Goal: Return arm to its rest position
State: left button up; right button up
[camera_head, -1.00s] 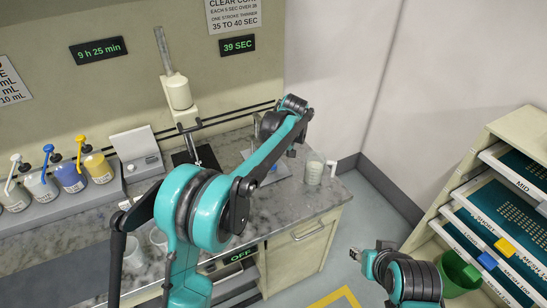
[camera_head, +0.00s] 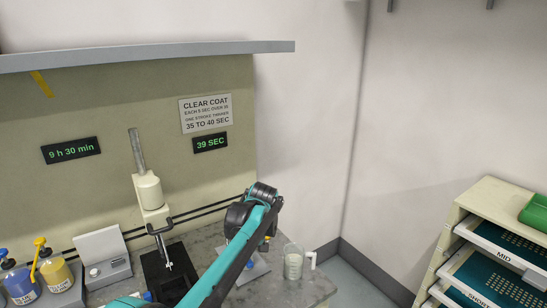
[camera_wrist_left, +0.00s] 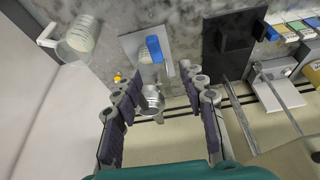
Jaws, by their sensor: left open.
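My left arm (camera_head: 236,262) reaches in from the bottom of the head view, over the counter. Its wrist is raised near the wall, and the arm hides the fingers there. In the left wrist view my left gripper (camera_wrist_left: 168,86) is open, its dark padded fingers apart. A small shiny metal part (camera_wrist_left: 151,100) shows between and beyond the fingers; I see no contact with it. My right gripper is out of view.
A grey plate (camera_wrist_left: 130,42) with a blue-topped item (camera_wrist_left: 154,48) lies on the marble counter. A clear measuring jug (camera_head: 293,262) stands right of my arm. A beige stand (camera_head: 150,192), pump bottles (camera_head: 55,270) and a drawer rack (camera_head: 470,205) surround the area.

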pick_arm(q)
jog(key=s+a+m+h+b, duration=0.15)
jog(key=s+a+b, duration=0.3)
jog(key=s, duration=0.55)
jog(key=s+a+f+m+t+b, duration=0.1)
jog(key=s+a+f+m+b, duration=0.1)
jog(key=s+f, duration=0.5)
jog(key=s+a+f+m+t+b, duration=0.2)
jog(key=s+f+b, duration=0.3)
jog(key=s, duration=1.1)
notch_tip(320, 180, down, 4)
jog(key=shift+a+r+m+h, duration=0.2)
jog(key=shift+a+m+h, duration=0.05)
jog(key=shift+m+h, duration=0.2)
